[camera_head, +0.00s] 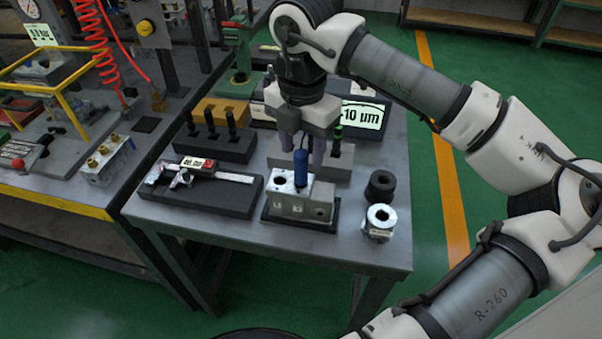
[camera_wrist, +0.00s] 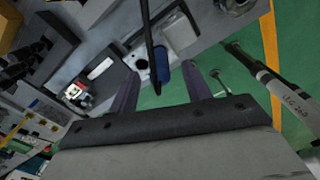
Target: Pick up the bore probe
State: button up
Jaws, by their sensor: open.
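The bore probe (camera_head: 300,170) is a blue upright cylinder with a thin black cable from its top. It stands in the metal valve block (camera_head: 285,208), which rests in a dark tray on the grey table. My gripper (camera_head: 302,152) points down above the block, its two purple-grey fingers apart and nothing gripped. In the head view the probe's top shows between the fingertips. In the wrist view the probe (camera_wrist: 162,66) also appears between the open fingers (camera_wrist: 162,74); the depth gap is hard to tell. The probe's lower end is hidden in the block.
A caliper (camera_head: 210,170) lies on black foam at the left. Several black plug gauges stand in a rack (camera_head: 215,147) behind. A display (camera_head: 362,116) reading 10 µm is at the back. A dark ring (camera_head: 380,186) and a steel ring (camera_head: 380,216) sit right of the block.

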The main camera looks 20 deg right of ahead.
aim_at(301, 181)
jog(key=shift+a+f+p, duration=0.1)
jog(key=shift+f+p, duration=0.2)
jog(key=shift+f, duration=1.55)
grip_shut()
